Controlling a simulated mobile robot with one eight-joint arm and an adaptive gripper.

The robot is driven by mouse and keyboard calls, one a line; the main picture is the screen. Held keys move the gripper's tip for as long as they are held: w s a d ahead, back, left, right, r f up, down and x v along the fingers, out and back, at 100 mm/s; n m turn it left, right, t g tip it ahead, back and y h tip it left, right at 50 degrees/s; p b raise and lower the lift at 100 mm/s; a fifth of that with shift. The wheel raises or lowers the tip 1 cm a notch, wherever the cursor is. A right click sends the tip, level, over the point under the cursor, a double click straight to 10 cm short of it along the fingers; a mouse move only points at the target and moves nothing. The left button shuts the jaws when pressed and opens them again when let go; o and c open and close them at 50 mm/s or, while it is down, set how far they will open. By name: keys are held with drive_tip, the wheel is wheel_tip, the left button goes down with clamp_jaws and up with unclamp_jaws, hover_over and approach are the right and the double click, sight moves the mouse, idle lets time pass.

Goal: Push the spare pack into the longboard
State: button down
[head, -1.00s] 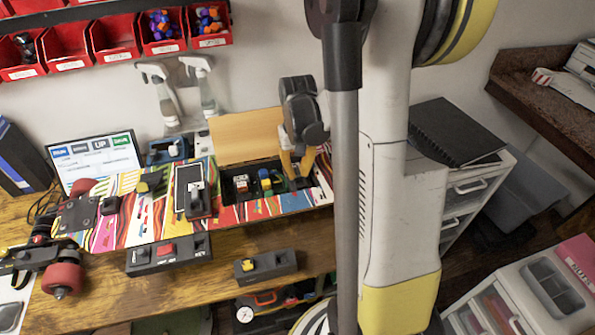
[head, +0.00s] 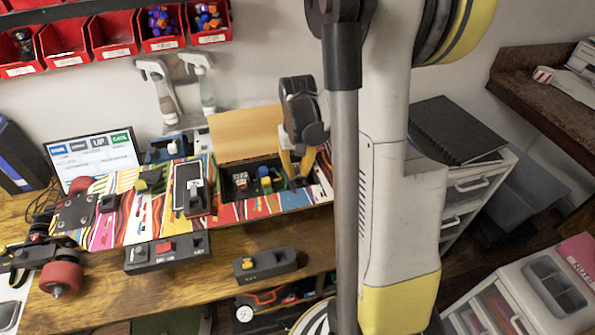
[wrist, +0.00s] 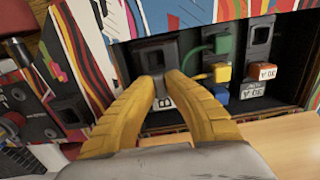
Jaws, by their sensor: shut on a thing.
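The longboard (head: 118,227) lies on the workbench with a colourful striped deck and an open dark bay at its right part. My gripper (head: 293,182) reaches down into the right end of this bay. In the wrist view its two yellow fingers (wrist: 165,76) converge on a dark block with a square recess, apparently the spare pack (wrist: 152,55). Part of a white label shows between the fingers. The fingers hide much of the pack, and I cannot tell how deep it sits. Green, yellow and blue plugs (wrist: 221,72) and orange-and-white labelled parts (wrist: 262,71) sit beside it in the bay.
A tan panel (head: 248,133) stands behind the bay. Two dark switch blocks lie in front of the board, one at the left (head: 167,252) and one at the right (head: 265,264). A status screen (head: 95,155) and spray bottles (head: 200,85) stand behind.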

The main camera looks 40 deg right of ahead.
drive_tip(key=shift+f+b, duration=0.4)
drive_tip(key=shift+f, duration=0.15)
idle(0.8)
drive_tip(key=c, duration=1.2)
unclamp_jaws()
drive_tip(key=shift+o, duration=0.2)
drive_tip(key=shift+r, duration=0.2)
drive_tip(key=shift+d+r+p, duration=0.1)
drive_tip(key=shift+r+p, duration=0.65)
drive_tip(key=shift+r, duration=0.1)
drive_tip(key=shift+r+p, duration=0.4)
drive_tip(key=shift+r, duration=0.15)
